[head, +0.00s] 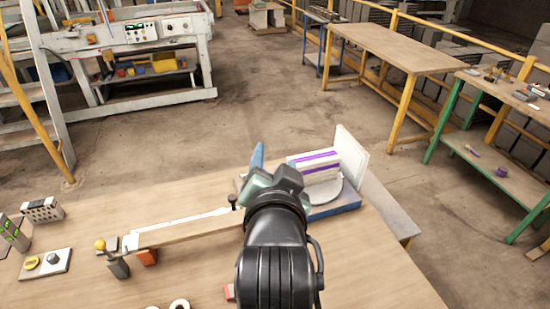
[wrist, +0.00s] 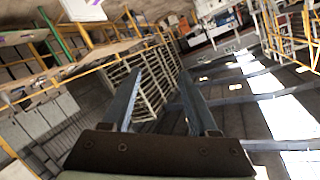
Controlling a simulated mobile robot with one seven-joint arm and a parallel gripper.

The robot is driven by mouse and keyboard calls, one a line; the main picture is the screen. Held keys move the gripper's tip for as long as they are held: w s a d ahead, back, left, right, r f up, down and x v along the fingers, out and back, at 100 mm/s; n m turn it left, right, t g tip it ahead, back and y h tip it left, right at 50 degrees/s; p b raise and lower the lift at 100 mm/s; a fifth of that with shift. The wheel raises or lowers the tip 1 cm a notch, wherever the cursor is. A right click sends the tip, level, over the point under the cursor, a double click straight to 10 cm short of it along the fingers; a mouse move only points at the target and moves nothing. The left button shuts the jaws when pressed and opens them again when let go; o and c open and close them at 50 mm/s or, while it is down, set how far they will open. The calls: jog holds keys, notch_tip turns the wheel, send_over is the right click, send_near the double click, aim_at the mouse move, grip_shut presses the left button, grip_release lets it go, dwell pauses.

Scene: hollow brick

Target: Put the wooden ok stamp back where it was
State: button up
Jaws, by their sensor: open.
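I cannot pick out the wooden ok stamp for certain in either view. A small dark knobbed piece (head: 233,202) stands at the right end of a long wooden strip on the workbench (head: 190,275), but I cannot tell what it is. My gripper (wrist: 156,88) is open, with nothing between its fingers in the wrist view. In the head view my arm reaches over the bench, and my gripper (head: 262,172) is beside the blue-based stand, hiding part of it.
A purple-striped white block (head: 315,167) sits on a round plate over a blue base (head: 335,207). A yellow-knobbed lever (head: 100,245), a card with a yellow disc (head: 45,264) and white rings (head: 180,304) lie left. The bench's middle left is mostly clear.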

jog(key=s+r+n+t, duration=0.3)
jog(key=r+t, duration=0.3)
jog(key=r, duration=1.2)
jog(key=s+r+n+t, duration=0.1)
jog(key=s+r+t, duration=0.2)
jog(key=s+r, duration=0.2)
jog(key=s+r+n+t, duration=0.2)
jog(key=s+r, duration=0.4)
jog(key=r, duration=0.5)
jog(key=shift+t, duration=0.7)
jog(key=shift+f, duration=0.1)
